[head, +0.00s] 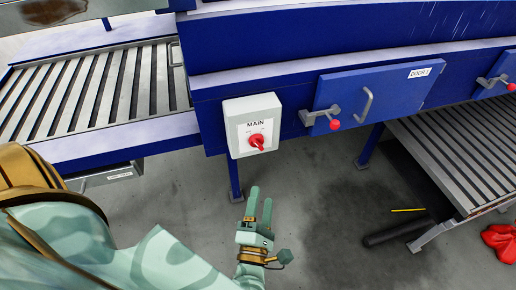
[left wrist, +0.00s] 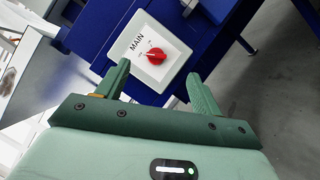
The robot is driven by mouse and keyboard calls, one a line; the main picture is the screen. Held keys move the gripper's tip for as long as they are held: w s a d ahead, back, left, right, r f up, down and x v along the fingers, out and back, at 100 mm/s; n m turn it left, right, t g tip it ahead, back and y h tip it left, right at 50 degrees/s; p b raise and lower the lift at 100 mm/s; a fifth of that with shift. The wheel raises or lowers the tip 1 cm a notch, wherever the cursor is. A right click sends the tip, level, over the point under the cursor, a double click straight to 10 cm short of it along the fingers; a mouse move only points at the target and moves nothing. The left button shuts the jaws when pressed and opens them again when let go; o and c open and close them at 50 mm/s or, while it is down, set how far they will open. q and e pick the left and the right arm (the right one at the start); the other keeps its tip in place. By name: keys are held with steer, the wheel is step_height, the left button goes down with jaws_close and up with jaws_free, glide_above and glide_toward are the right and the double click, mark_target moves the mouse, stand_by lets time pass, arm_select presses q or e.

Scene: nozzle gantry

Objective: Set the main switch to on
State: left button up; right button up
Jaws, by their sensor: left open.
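The main switch is a white box labelled MAIN (head: 240,112) on the front of the blue machine, with a red rotary knob (head: 257,141). In the head view the knob's handle points down and slightly right. The box also shows in the left wrist view (left wrist: 129,54), with the red knob (left wrist: 156,57) beyond and between the fingers. The small position marks are too small to read surely. My left gripper (head: 260,192) is open and empty, below the box and apart from it; it also shows in the left wrist view (left wrist: 160,82). My right gripper is not in view.
A blue door (head: 385,92) with a grey handle and a red-knobbed latch (head: 330,118) is right of the switch. A dark cylinder (head: 398,233) and a red item (head: 501,241) lie on the floor.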

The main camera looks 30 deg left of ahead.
mark_target(257, 143)
arm_select(q)
steer(key=w+a+r+n+g+y+p, duration=0.1)
steer(key=w+a+r+n, duration=0.1)
steer(key=w+a, duration=0.7)
steer(key=w, duration=0.4)
steer(key=shift+a+y, duration=0.2)
steer(key=shift+y, duration=0.2)
steer(key=c, duration=1)
